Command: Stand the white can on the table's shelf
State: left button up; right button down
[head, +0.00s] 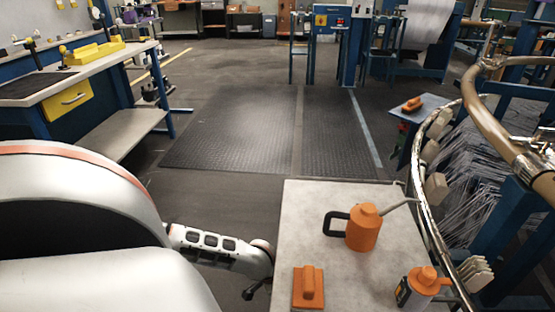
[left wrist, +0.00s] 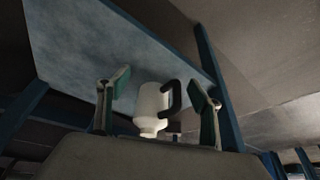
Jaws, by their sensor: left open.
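The white can (left wrist: 151,103) shows in the left wrist view with its black handle (left wrist: 172,97) to the right and its narrow neck toward the bottom of the picture. Its wide end is against or close to a grey plate with blue edges (left wrist: 90,45), which looks like the shelf; contact is unclear. My left gripper (left wrist: 160,90) is open, with one finger on each side of the can and visible gaps. In the head view my left arm reaches down beside the grey table (head: 305,210), whose top hides the can and shelf. My right gripper is not in view.
On the tabletop stand an orange can (head: 363,229) with a spout, an orange block-like tool (head: 308,288) and another orange-topped can (head: 420,287). The loom's metal ring (head: 428,205) borders the table on the right. Blue legs (left wrist: 215,75) flank the shelf. Floor beyond is clear.

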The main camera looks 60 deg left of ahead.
pick_arm(q)
jog(key=s, duration=0.3)
jog(key=shift+a+p, duration=0.3)
jog(key=shift+a, duration=0.05)
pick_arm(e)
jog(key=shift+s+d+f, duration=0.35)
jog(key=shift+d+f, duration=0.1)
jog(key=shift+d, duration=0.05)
pick_arm(q)
jog(key=shift+w, duration=0.1)
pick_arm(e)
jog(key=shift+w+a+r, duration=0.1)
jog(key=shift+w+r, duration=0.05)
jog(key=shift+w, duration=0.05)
